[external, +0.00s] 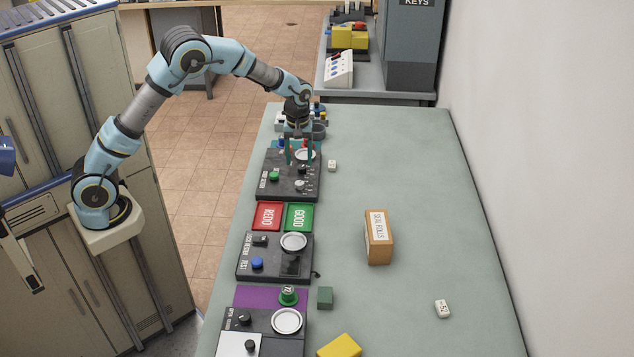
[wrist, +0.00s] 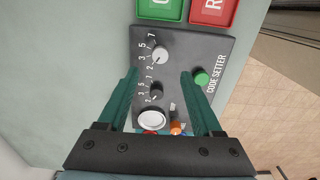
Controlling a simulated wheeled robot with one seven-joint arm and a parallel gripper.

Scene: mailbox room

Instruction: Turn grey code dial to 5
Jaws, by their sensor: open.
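The code setter (wrist: 185,55) is a dark panel on the table, and it also shows under my arm in the external view (external: 287,190). Its light grey dial (wrist: 160,54) sits on the panel with numbers around it, 3, 5 and 7 among them. The dial's exact setting is too small to read. A black dial (wrist: 156,89) with its own numbers sits nearer my gripper. My gripper (wrist: 160,74) is open and empty above the panel, its green fingers on either side of the black dial. It points down in the external view (external: 300,160).
A green button (wrist: 201,77) and a white round dish (wrist: 150,119) are on the panel. Red (external: 267,216) and green (external: 299,217) trays lie beside it. The table's right side is mostly clear.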

